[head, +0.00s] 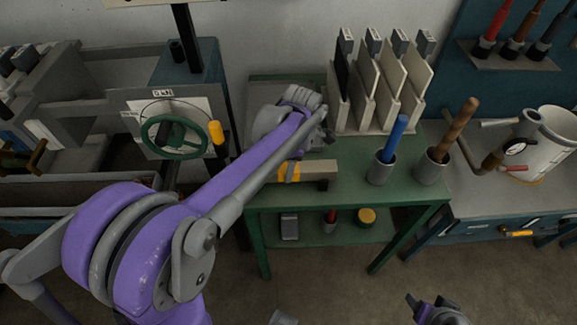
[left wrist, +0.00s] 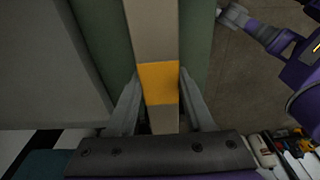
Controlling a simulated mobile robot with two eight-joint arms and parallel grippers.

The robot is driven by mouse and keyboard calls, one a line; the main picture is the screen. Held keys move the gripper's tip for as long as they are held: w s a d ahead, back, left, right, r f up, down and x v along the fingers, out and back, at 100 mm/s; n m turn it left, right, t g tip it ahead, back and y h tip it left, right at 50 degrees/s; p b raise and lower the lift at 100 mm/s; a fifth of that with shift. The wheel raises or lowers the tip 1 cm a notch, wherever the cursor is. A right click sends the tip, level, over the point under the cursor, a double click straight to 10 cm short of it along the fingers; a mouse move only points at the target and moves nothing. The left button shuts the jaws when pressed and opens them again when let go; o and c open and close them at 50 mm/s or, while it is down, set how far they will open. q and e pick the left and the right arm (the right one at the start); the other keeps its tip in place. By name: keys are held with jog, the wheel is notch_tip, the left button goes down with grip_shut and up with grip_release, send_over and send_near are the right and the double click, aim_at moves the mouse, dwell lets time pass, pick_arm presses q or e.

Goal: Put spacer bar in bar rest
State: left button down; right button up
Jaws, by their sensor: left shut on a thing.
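The spacer bar (head: 318,168) is a beige bar with a yellow-orange band, seen over the front of the green table. My left gripper (head: 290,170) is shut on it at the band. In the left wrist view the bar (left wrist: 152,30) runs up the picture, with one finger of the left gripper (left wrist: 160,85) on each side of the yellow band. A small dark piece shows under the bar's right end; I cannot tell whether it is part of the bar rest. My right gripper (head: 432,306) is at the bottom edge, empty, its fingers apart.
The green table (head: 400,212) also bears a rack of upright plates (head: 375,125) behind the bar. A cup with a blue-handled tool (head: 381,168) and one with a wooden handle (head: 430,167) stand to the right. A lower shelf (head: 345,232) holds small items.

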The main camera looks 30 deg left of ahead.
pick_arm(q)
jog(key=c, duration=0.7)
grip_release()
jog(key=shift+f, duration=0.15)
jog(key=shift+c, duration=0.2)
jog(key=o, duration=0.5)
jog(key=shift+c, duration=0.2)
notch_tip(320, 180, up, 12)
jog(key=d+p, duration=0.1)
jog(key=s+d+f+m+t, duration=0.3)
jog(key=s+f+m, duration=0.3)
jog(key=m, duration=0.6)
jog(key=s+d+f+m+t+h, duration=0.1)
jog(key=s+d+f+m+t, duration=0.2)
jog(key=s+f+m, duration=0.3)
jog(key=shift+s+m, duration=2.05)
jog(key=shift+m, duration=1.15)
jog(key=shift+f, duration=0.1)
